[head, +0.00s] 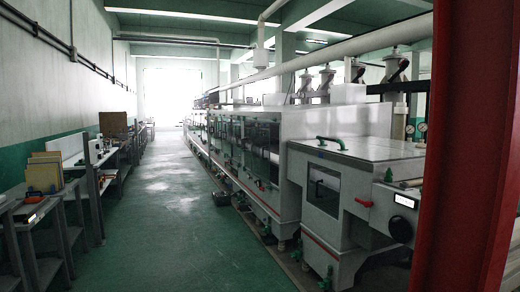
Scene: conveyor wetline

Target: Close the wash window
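A long grey process line runs away along the right side. Its nearest module (345,217) has a small dark window (324,190) in a light frame on its aisle side, and it looks closed. Farther along, a row of large dark glass windows (252,148) lines the machine; whether any is open is too small to tell. No label shows which one is the wash window. Neither of my grippers is in view.
A green-floored aisle (170,220) runs clear to a bright opening (170,92). Benches (60,210) with folders (44,174) stand along the left wall. A red post (462,150) blocks the right side.

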